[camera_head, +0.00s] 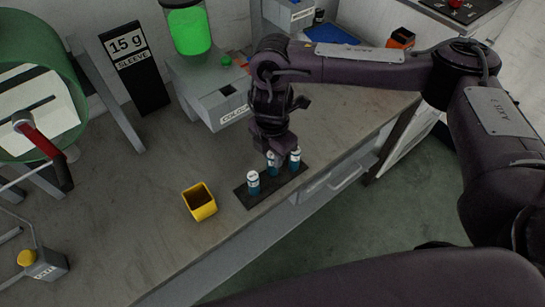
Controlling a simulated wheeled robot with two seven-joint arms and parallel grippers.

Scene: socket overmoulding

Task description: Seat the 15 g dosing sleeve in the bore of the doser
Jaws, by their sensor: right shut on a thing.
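I cannot tell whether that sleeve is clear of the rack. Their gram markings are too small to read. A grey machine with a green-filled jar, likely the doser (207,88), stands behind; a dark opening shows on its top. My left gripper is out of view.
A black sign (134,68) reads "15 g SLEEVE". A yellow open cup (200,203) stands left of the rack. A green drum (35,70) with a red-handled lever is at the left, and a yellow-button box (44,264) at lower left. The bench middle is clear.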

